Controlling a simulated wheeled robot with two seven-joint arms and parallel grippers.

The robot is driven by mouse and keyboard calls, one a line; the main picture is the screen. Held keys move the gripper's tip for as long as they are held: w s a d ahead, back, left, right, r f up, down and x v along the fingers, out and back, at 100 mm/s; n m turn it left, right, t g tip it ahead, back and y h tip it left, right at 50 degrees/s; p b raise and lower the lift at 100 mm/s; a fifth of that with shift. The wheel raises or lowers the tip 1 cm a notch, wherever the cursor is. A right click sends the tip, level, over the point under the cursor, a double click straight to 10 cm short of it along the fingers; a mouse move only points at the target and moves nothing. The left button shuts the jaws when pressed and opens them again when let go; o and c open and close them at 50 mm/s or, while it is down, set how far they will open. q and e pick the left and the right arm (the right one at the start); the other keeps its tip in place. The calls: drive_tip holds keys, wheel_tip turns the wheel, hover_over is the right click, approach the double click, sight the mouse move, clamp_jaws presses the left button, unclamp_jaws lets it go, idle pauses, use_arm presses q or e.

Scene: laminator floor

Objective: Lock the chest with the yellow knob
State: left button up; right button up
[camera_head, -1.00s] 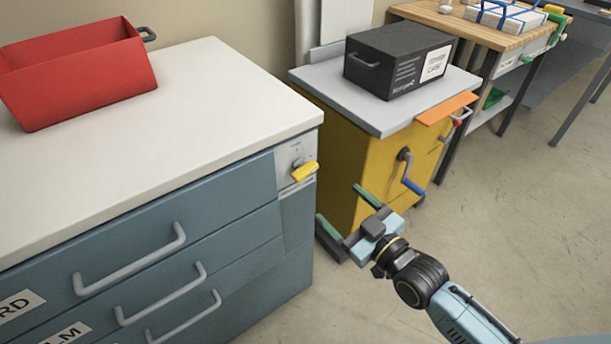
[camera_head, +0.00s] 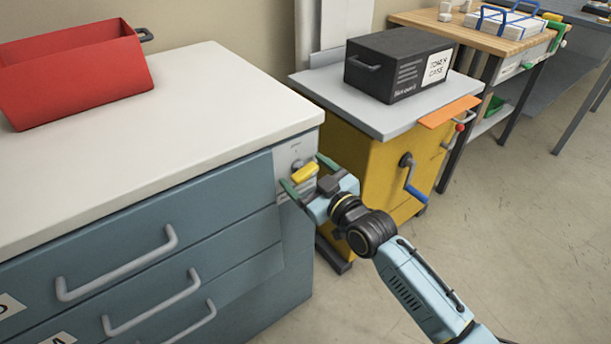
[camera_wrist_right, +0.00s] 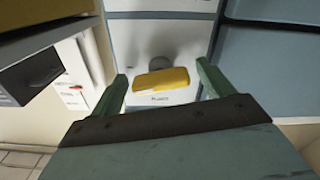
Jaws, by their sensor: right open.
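The chest (camera_head: 200,215) is a blue-grey drawer cabinet with a pale top at the left in the head view. Its yellow knob (camera_head: 304,173) sits on a light plate at the upper right corner of the front. In the right wrist view the yellow knob (camera_wrist_right: 161,80) lies roughly level, between and just beyond the green fingertips. My right gripper (camera_head: 308,175) is open at the knob, one finger on either side of it in the picture. The wrist view shows the open right gripper (camera_wrist_right: 160,85) with a gap between each finger and the knob. My left gripper is not in view.
A red bin (camera_head: 80,75) stands on the chest top. To the right is a yellow cabinet (camera_head: 375,165) with a crank handle (camera_head: 410,178) and a black case (camera_head: 398,65) on its grey top. A wooden workbench (camera_head: 465,28) stands behind. The floor at right is clear.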

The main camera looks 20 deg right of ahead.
drive_tip(key=shift+w+a, duration=0.1)
drive_tip(key=shift+w, duration=0.15)
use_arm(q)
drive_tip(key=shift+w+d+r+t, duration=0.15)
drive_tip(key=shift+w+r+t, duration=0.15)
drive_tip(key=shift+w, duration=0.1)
use_arm(e)
drive_tip(key=c, duration=1)
drive_tip(key=shift+r+m+p, duration=0.1)
drive_tip(key=shift+m+p, duration=0.7)
drive_tip(key=shift+p, duration=0.1)
drive_tip(key=shift+m+p, duration=0.5)
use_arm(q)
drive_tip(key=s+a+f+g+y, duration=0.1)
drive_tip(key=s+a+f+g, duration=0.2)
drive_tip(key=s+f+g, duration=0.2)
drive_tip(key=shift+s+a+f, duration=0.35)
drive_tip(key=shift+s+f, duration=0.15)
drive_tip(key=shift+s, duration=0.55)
